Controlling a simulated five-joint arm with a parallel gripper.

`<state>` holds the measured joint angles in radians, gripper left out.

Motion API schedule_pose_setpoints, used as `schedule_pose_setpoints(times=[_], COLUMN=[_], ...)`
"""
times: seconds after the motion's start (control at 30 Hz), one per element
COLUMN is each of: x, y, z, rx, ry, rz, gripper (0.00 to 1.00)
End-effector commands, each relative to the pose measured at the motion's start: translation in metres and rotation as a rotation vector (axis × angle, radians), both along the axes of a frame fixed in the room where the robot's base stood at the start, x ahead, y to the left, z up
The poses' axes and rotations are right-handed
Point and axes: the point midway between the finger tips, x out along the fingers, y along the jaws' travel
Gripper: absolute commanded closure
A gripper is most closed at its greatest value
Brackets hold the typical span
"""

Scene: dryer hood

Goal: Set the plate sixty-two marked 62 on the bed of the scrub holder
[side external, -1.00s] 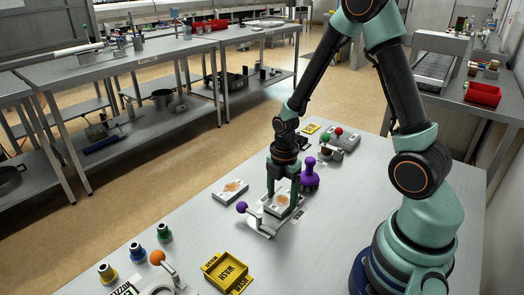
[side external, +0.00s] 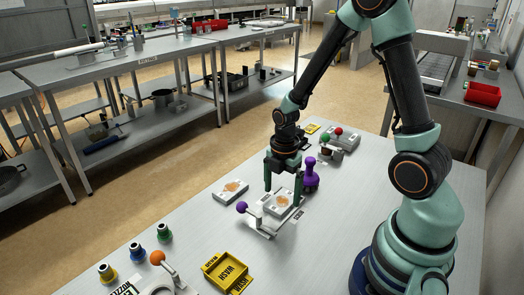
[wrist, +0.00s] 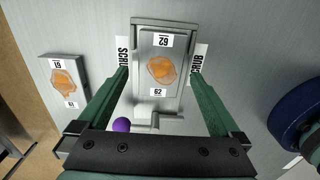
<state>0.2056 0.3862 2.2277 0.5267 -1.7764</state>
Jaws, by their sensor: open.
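Plate sixty-two (wrist: 160,70), a pale block with an orange-brown stain and "62" labels at both ends, lies on the bed of the scrub holder (wrist: 165,21). In the wrist view it sits within the holder's grey frame, lined up with it, between two "SCRUB" labels. The side view also shows the plate (side external: 281,202) on the holder (side external: 262,229). The holder's lever has a purple ball knob (side external: 241,207). My gripper (side external: 282,190) is open above the plate, its fingers on either side and apart from it. The wrist view shows both fingers (wrist: 160,80) spread and empty.
A similar plate marked 61 (wrist: 65,80) lies to the left on the table. A purple handled tool (side external: 310,174) stands close behind the holder. A yellow wash tray (side external: 226,272), an orange-knobbed lever (side external: 157,258) and small coloured bottles (side external: 164,234) are nearer the front.

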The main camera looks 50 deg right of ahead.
Motion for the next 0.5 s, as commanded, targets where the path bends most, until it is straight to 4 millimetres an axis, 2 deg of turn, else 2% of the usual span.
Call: schedule_pose_setpoints(times=[0.3,0.5], x=[0.001,0.001], y=[0.000,0.000], z=[0.058,0.087], rx=[-0.001,-0.001], ry=[-0.006,-0.005], rz=[0.000,0.000], gripper=[0.00,0.00])
